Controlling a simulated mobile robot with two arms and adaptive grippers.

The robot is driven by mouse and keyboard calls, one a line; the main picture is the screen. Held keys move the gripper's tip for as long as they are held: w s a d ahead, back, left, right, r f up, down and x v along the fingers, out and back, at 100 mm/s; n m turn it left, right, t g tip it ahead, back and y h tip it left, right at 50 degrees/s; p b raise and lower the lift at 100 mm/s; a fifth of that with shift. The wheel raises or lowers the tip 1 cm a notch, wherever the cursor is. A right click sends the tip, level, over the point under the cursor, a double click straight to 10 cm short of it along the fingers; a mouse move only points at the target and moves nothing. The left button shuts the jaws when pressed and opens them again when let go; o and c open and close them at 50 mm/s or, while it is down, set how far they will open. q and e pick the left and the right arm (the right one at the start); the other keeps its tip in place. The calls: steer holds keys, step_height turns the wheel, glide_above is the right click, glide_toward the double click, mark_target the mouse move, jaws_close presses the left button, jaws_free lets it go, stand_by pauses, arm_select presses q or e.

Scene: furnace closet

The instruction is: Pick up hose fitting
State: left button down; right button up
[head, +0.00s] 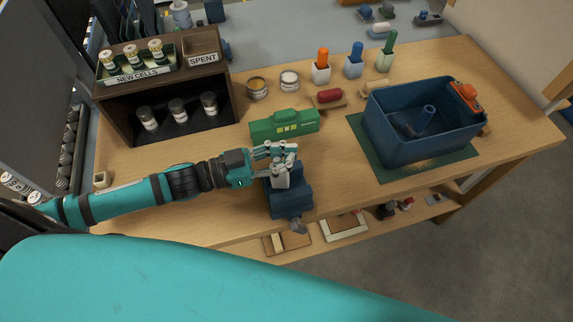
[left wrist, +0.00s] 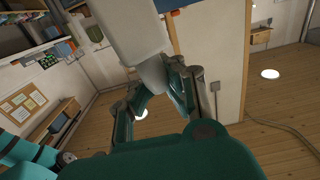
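My left gripper (head: 290,154) reaches in from the left, just above the blue vise-like block (head: 288,196) near the bench's front edge. A light grey piece (head: 281,178) stands at the gripper's fingers, over the block. It may be the hose fitting, but I cannot be sure. In the left wrist view a pale grey piece (left wrist: 135,35) comes down from the top, its lower end between the fingers (left wrist: 158,92). Whether the fingers touch it is unclear. My right gripper is not in view.
A green box (head: 284,124) lies just behind the gripper. A blue bin (head: 425,140) stands on a green mat at right. A dark rack (head: 165,95) with cells stands at left. Cans and coloured handles line the back. Bare wood lies right of the block.

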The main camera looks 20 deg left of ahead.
arm_select(q)
steer(key=shift+r, duration=1.4)
steer(key=shift+c, duration=2.1)
jaws_free()
